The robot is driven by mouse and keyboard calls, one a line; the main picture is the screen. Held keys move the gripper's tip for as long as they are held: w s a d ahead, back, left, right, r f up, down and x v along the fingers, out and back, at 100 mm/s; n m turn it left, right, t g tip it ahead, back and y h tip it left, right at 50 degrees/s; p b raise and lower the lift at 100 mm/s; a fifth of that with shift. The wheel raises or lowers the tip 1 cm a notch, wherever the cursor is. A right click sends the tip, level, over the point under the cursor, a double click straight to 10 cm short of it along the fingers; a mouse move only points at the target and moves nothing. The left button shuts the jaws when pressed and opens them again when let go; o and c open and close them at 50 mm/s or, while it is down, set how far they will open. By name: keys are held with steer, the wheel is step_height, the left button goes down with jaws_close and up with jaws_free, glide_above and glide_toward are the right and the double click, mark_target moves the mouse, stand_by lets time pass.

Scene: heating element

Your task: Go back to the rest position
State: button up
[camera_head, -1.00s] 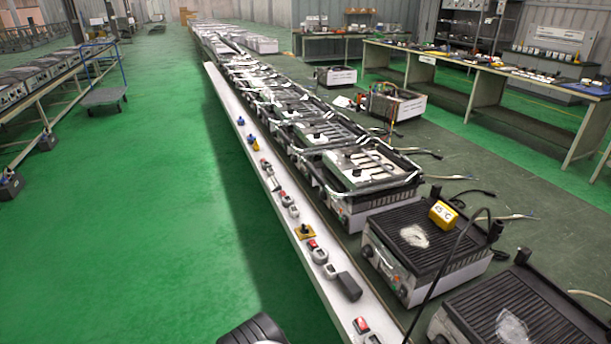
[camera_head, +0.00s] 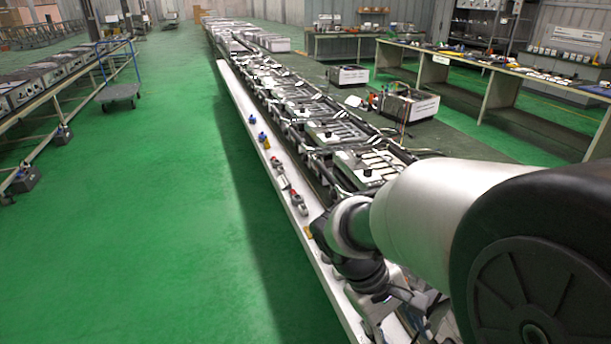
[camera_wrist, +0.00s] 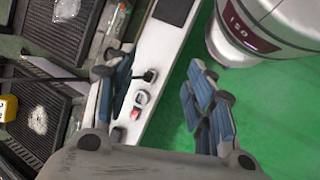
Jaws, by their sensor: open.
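My gripper (camera_wrist: 160,92) is open in the wrist view, with its blue-padded fingers wide apart and nothing between them. It is above the white ledge (camera_wrist: 165,45) and the green floor beside it. A small device with a red part (camera_wrist: 135,114) and a grey ring lies on the ledge near the left finger. In the head view my arm reaches in from the right and covers the near part of the line. My gripper there is mostly hidden low in the picture.
Heating units run in a row along the ledge (camera_head: 240,98). Black ribbed plates (camera_wrist: 35,110) and part of a yellow block (camera_wrist: 8,107) are left in the wrist view. A blue-handled cart (camera_head: 118,92) stands at left. The green floor (camera_head: 150,220) is clear.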

steer(key=s+a+r+m+t+y, duration=0.2)
steer(key=s+r+m+t+y, duration=0.3)
steer(key=s+r, duration=0.4)
steer(key=shift+s+a+m+t+y, duration=0.3)
steer(key=shift+a+t, duration=0.1)
steer(key=shift+t, duration=0.5)
